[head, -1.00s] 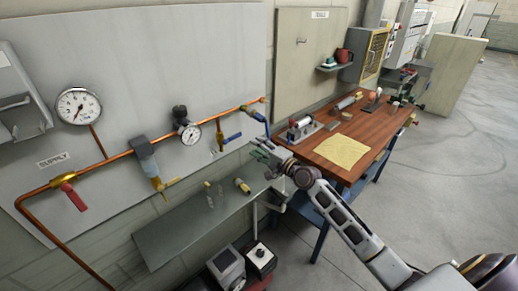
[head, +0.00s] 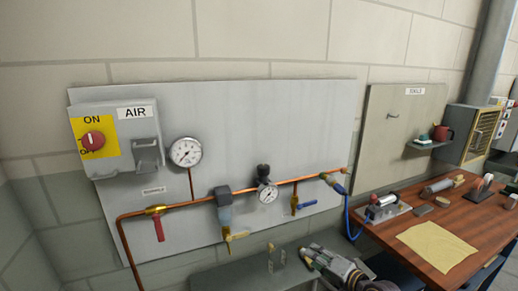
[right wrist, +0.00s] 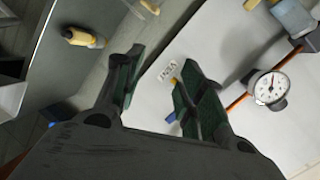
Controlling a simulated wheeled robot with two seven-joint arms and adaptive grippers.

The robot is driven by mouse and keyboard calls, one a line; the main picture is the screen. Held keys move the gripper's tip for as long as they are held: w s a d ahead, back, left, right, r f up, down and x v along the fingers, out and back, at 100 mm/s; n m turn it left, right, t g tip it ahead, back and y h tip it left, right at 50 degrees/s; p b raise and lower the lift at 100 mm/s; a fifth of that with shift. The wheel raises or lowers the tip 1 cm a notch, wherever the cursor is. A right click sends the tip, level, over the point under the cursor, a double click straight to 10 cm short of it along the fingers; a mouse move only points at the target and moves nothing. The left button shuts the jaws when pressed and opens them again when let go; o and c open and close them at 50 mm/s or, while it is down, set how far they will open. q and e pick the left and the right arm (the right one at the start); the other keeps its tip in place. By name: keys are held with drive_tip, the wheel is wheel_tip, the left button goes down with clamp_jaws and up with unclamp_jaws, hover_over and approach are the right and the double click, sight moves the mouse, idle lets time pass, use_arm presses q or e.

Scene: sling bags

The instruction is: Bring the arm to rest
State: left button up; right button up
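My right gripper (head: 312,252) is low in the head view, in front of the right part of the grey shelf, below the copper pipe. In the right wrist view its two dark green-padded fingers (right wrist: 160,72) stand apart with nothing between them but the grey panel behind. The rest of my right arm is mostly cut off by the bottom edge of the head view. My left gripper is not in view.
A copper pipe (head: 180,205) with gauges and valves runs along the wall panel. The grey shelf (head: 222,276) bears small items. A blue hose (head: 347,216) hangs near the wooden table (head: 478,222), where a yellow cloth (head: 437,246) lies.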

drive_tip(key=s+a+f+n+g+h, duration=0.3)
drive_tip(key=s+f+n, duration=0.4)
drive_tip(key=s, duration=0.6)
drive_tip(key=s+d+f+n+g+h, duration=0.1)
drive_tip(key=s+d+f+g+h, duration=0.15)
drive_tip(key=s, duration=0.45)
drive_tip(key=s+d+f+n+g+h, duration=0.1)
drive_tip(key=s+d+n+g+h, duration=0.15)
drive_tip(key=s, duration=0.55)
wheel_tip(320, 180, down, 32)
drive_tip(key=s+g+y, duration=0.1)
drive_tip(key=s+g, duration=0.1)
drive_tip(key=s+d+f, duration=0.2)
drive_tip(key=s+f, duration=0.8)
drive_tip(key=s, duration=0.1)
drive_tip(key=s+d+f+g, duration=0.1)
drive_tip(key=s+d+f, duration=0.2)
drive_tip(key=s+f, duration=0.8)
drive_tip(key=shift+s, duration=0.2)
drive_tip(key=shift+d+m, duration=0.1)
drive_tip(key=shift+m, duration=0.15)
